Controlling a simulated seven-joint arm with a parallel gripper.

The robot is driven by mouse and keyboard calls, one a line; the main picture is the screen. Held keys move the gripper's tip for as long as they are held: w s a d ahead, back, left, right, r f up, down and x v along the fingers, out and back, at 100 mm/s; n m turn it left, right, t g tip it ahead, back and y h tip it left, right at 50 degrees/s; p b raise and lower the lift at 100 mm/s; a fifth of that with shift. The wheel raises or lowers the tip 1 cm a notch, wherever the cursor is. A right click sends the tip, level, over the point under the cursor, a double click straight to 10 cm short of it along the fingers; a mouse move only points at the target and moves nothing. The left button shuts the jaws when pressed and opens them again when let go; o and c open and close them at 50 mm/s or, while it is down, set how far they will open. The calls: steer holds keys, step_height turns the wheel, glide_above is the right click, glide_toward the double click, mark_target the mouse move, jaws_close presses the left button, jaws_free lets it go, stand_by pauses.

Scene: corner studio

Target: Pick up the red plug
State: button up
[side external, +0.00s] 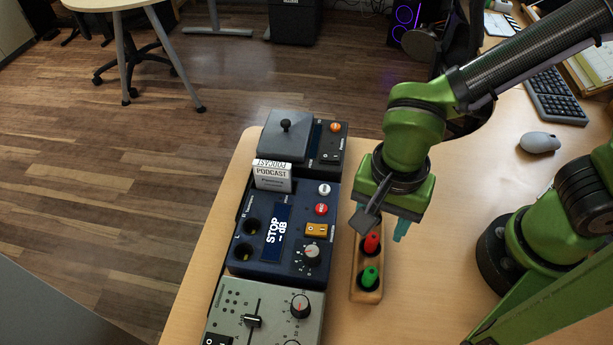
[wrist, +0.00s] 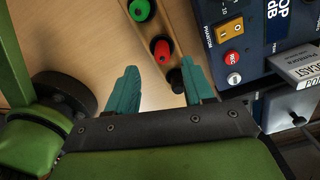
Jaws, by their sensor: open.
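The red plug (side external: 372,243) stands in a wooden holder (side external: 367,295) on the desk, with a green plug (side external: 369,275) in front of it. In the wrist view the red plug (wrist: 161,50) lies just beyond the fingertips, and the green plug (wrist: 141,9) is farther off. A black plug (wrist: 176,80) stands in the same row, close to the right-hand finger. In the side view my gripper (side external: 385,228) is over the far end of the holder and hides that part.
A blue recorder (side external: 280,235) with buttons, a knob and a display stands left of the holder. A grey mixer (side external: 262,312) is in front of it and a grey-lidded box (side external: 285,140) behind. A mouse (side external: 540,142) and keyboard (side external: 557,97) lie at the right. Desk right of the holder is clear.

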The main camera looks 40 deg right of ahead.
mark_target(374, 236)
step_height(374, 236, down, 6)
steer(key=shift+w+a+r, duration=0.1)
steer(key=shift+a+r, duration=0.05)
stand_by(0.3)
jaws_close()
